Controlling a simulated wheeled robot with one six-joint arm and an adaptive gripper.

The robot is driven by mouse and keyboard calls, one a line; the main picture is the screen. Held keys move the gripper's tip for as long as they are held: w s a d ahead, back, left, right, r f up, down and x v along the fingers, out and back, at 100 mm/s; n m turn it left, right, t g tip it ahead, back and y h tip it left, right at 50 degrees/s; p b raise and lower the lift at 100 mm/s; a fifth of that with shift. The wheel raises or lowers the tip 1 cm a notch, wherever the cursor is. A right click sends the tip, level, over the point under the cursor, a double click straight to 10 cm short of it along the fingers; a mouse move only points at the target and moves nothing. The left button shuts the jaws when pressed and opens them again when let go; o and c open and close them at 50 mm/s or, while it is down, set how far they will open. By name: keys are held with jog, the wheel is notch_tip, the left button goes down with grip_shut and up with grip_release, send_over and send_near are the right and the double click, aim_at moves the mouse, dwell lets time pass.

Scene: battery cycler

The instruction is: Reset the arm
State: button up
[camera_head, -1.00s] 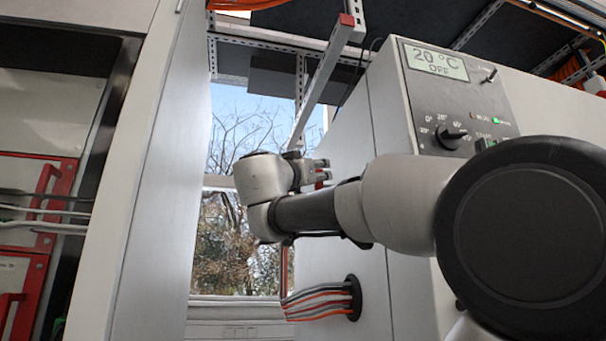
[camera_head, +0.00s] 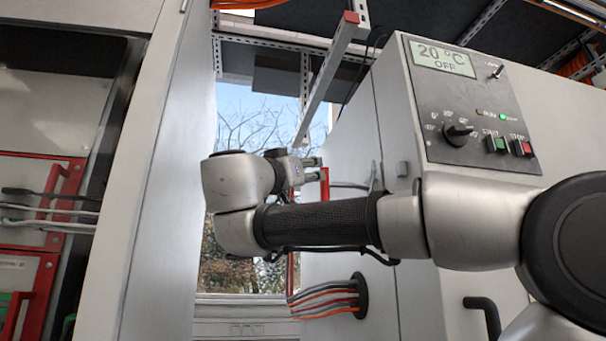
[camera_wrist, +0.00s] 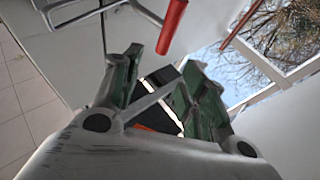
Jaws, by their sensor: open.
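My arm (camera_head: 318,225) reaches leftward across the front of the grey cabinet (camera_head: 350,135). Its wrist is at the left, in front of the window. My gripper (camera_head: 318,168) points right, toward the cabinet's side. In the wrist view my gripper (camera_wrist: 160,72) has its two green-padded fingers spread apart, with nothing held between them. A red handle (camera_wrist: 172,25) shows just beyond the fingertips in the wrist view. In the head view a red bar (camera_head: 325,188) shows just beside the gripper. Whether the fingers touch it I cannot tell.
A control panel (camera_head: 465,105) reads 20 °C OFF and carries a knob, a green button and a red button. Cables (camera_head: 325,300) enter the cabinet below my arm. A pale tall panel (camera_head: 165,180) and a rack with red handles (camera_head: 48,190) stand left.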

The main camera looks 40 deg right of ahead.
dwell(0.3)
jog(key=w+d+f+n+y, duration=0.1)
jog(key=w+f+n+y, duration=0.1)
jog(key=f+n+y, duration=0.45)
jog(key=w+d+f+n+y, duration=0.1)
jog(key=w+f+n, duration=0.15)
jog(key=f, duration=0.75)
jog(key=w+d+f+n+y, duration=0.1)
jog(key=w+f+n+y, duration=0.15)
jog(key=f+n, duration=0.45)
jog(key=s+a+f+g+y, duration=0.1)
jog(key=s+a+f+y, duration=0.2)
jog(key=f, duration=0.6)
jog(key=s+a+f+m+g+y, duration=0.1)
jog(key=s+a+f+y, duration=0.2)
jog(key=f, duration=0.7)
jog(key=s+a+f+y, duration=0.3)
jog(key=s+f+y, duration=0.1)
jog(key=f, duration=0.6)
jog(key=shift+s+a+m+g+y, duration=0.15)
jog(key=shift+a+m+g+y, duration=0.25)
jog(key=shift+y, duration=0.2)
jog(key=shift+d, duration=0.15)
jog(key=shift+c, duration=0.6)
jog(key=shift+d, duration=0.1)
